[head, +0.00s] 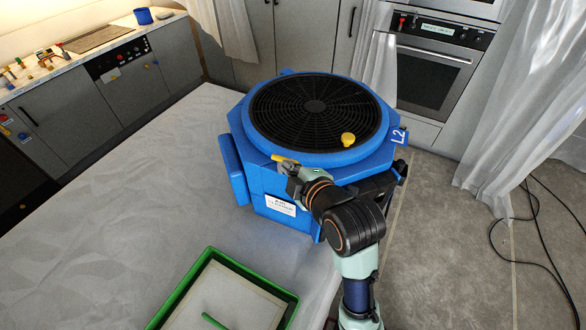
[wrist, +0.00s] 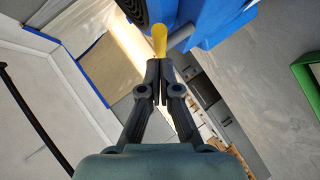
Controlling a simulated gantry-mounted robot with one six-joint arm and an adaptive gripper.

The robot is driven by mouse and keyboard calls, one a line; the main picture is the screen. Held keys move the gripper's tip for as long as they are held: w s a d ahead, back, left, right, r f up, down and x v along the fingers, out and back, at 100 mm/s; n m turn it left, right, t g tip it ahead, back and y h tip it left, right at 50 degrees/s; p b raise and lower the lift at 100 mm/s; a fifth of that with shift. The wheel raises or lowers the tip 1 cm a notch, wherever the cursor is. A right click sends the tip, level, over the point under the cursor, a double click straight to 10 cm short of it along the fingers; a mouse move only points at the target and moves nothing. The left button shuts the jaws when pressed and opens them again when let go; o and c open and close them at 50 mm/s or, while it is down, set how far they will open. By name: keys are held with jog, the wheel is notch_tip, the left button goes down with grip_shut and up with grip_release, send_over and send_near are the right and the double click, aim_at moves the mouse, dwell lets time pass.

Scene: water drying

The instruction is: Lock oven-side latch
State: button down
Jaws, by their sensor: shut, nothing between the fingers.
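The blue air cleaner (head: 262,178) has a round black grille (head: 315,105) on top. A yellow latch (head: 348,139) sits on the right front of its blue rim, near a tag reading L2. A second yellow latch (head: 284,158) is at the front edge. My gripper (head: 293,168) is right beside this front latch, partly covering the area. In the wrist view my gripper (wrist: 161,66) has its fingers together and empty. A yellow latch (wrist: 160,38) stands just past the fingertips; whether they touch it I cannot tell.
The oven (head: 430,75) is built in at the back right. A green-rimmed tray (head: 270,285) lies at the front on the pale covered surface (head: 130,200). Black cables (head: 540,230) lie on the floor at right. Curtains (head: 510,120) hang beside the oven.

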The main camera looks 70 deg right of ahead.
jog(key=shift+d+f, duration=0.4)
jog(key=shift+d, duration=0.2)
